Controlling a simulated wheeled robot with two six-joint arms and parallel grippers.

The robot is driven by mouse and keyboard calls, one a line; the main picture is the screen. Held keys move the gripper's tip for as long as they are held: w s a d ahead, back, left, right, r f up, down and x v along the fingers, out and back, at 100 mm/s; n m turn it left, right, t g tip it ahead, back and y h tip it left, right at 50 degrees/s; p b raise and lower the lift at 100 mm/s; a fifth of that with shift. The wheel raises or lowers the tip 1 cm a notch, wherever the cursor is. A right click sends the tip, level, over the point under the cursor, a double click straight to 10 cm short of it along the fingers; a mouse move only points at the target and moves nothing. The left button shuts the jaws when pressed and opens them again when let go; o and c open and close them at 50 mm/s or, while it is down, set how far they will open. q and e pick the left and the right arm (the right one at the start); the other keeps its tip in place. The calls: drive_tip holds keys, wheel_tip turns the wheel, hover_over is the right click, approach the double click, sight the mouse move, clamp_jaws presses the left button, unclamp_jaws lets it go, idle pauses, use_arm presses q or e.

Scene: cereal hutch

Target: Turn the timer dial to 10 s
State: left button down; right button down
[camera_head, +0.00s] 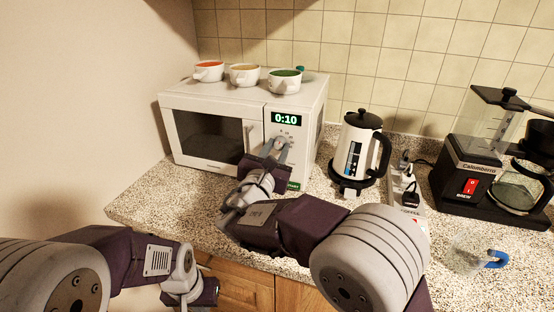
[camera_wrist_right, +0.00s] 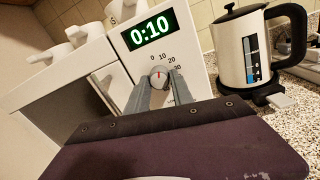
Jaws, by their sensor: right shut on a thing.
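A white microwave (camera_head: 215,97) stands at the back left of the counter. Its display (camera_head: 286,119) reads 0:10 in green, and also reads 0:10 in the right wrist view (camera_wrist_right: 149,30). Below it is the round timer dial (camera_wrist_right: 159,76) with a red pointer mark, ringed by numbers such as 0, 10, 20 and 30. My right gripper (camera_head: 279,150) reaches up to the microwave's panel. In the right wrist view its two fingers (camera_wrist_right: 159,84) are shut on the dial, one at each side. My left gripper (camera_head: 190,291) is low at the front; its fingers are unclear.
Three bowl-like cups, one of them orange inside (camera_head: 208,72), stand on the microwave. A white kettle (camera_head: 357,150) is right of it. A power strip (camera_head: 403,185), a coffee maker (camera_head: 470,180) and a clear cup with blue handle (camera_head: 470,252) are further right.

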drive_tip(key=shift+f+m+b, duration=0.1)
drive_tip(key=shift+m+b, duration=0.7)
drive_tip(key=shift+b, duration=0.15)
drive_tip(key=c, duration=1.1)
unclamp_jaws()
drive_tip(key=shift+s, duration=0.1)
drive_tip(key=v, duration=0.9)
